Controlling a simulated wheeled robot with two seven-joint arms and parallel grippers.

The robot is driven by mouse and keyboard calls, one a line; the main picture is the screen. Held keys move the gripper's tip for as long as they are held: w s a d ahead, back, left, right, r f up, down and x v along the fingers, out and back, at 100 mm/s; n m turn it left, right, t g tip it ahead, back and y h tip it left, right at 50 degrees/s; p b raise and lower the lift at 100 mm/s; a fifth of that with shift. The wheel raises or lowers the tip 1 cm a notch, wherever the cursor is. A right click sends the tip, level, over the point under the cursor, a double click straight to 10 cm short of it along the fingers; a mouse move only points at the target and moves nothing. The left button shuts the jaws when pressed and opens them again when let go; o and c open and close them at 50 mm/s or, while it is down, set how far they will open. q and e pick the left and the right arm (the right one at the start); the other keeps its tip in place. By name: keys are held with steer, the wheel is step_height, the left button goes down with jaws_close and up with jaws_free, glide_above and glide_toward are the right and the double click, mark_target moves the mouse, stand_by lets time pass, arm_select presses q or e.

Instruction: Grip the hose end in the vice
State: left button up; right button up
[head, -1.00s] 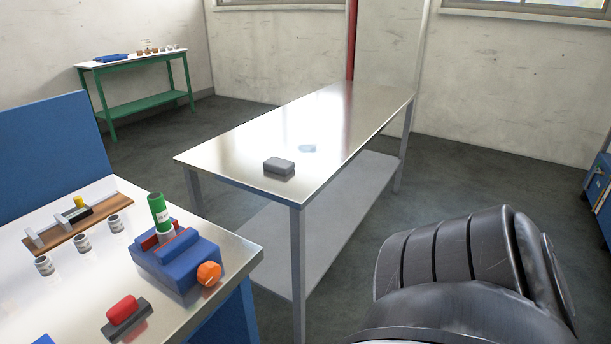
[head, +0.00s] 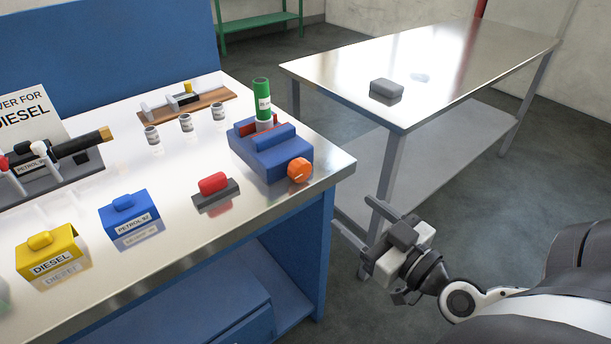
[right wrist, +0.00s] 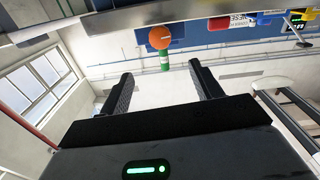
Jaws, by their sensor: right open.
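The blue vice (head: 272,155) with red jaw faces and an orange knob (head: 299,170) stands at the bench's right end. A green cylinder with a white label (head: 262,96) stands upright on a grey lower part between the jaws; I cannot tell how tightly it is held. I cannot tell for certain that it is the hose end. My right gripper (head: 367,223) is open and empty, right of the bench and apart from the vice. In the right wrist view, the orange knob (right wrist: 159,38) and green cylinder (right wrist: 164,62) show beyond its spread fingers. My left gripper is out of view.
On the bench lie a red-topped grey block (head: 213,186), a blue PETROL 92 block (head: 129,214), a yellow DIESEL block (head: 50,255) and several small cans. A black nozzle-like piece (head: 80,144) lies at left. A steel table (head: 420,70) stands behind; floor separates it from the bench.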

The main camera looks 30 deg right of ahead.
mark_target(303, 171)
steer(key=w, duration=1)
steer(key=w+a+p, duration=0.1)
steer(key=w, duration=0.4)
steer(key=shift+a, duration=0.1)
steer(key=c, duration=1)
